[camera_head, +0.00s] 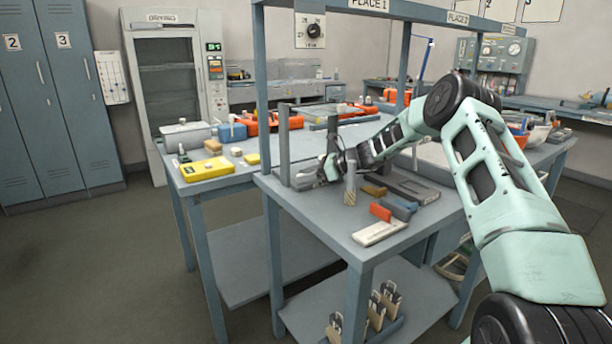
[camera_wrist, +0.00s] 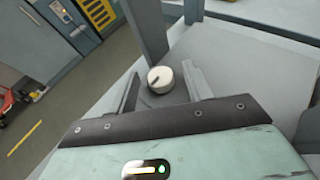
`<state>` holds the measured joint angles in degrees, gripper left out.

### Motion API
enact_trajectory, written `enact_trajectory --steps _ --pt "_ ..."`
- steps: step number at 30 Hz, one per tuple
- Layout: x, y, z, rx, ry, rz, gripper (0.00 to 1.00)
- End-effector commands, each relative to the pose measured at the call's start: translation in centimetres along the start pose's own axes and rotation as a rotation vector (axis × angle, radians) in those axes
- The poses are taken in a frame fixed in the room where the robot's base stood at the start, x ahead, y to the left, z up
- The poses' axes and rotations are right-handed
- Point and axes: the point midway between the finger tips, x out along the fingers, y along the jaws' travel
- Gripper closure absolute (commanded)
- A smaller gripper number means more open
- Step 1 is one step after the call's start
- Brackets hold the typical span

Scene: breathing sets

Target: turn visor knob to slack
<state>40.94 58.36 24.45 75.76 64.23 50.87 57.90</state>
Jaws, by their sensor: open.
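A round cream knob (camera_wrist: 160,79) with a dark pointer mark shows in the wrist view, at the foot of a grey post (camera_wrist: 147,30). My gripper (camera_wrist: 161,70) is open, with one finger on each side of the knob and a visible gap to each. I cannot tell whether the fingertips reach down to the knob's depth. In the head view my gripper (camera_head: 325,170) is low beside the upright grey frame (camera_head: 284,145) on the near bench. I cannot make out the knob clearly there.
The near bench (camera_head: 310,210) holds a small upright block (camera_head: 350,189), a dark grey tray (camera_head: 409,186), a red block (camera_head: 380,212) and a pale flat box (camera_head: 379,233). A yellow case (camera_head: 207,169) lies on the bench behind. The near bench's front left is bare.

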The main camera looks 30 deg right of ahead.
Motion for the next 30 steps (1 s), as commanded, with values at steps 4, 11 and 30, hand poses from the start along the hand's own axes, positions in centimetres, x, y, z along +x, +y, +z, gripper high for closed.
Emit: enact_trajectory --steps 4,11,30 --pt "-0.02 -0.01 -0.02 0.000 0.000 0.000 0.61" --pt "-0.04 0.00 -0.02 0.000 0.000 0.000 0.95" --pt "0.21 -0.72 0.15 -0.129 -0.007 0.299 0.95"
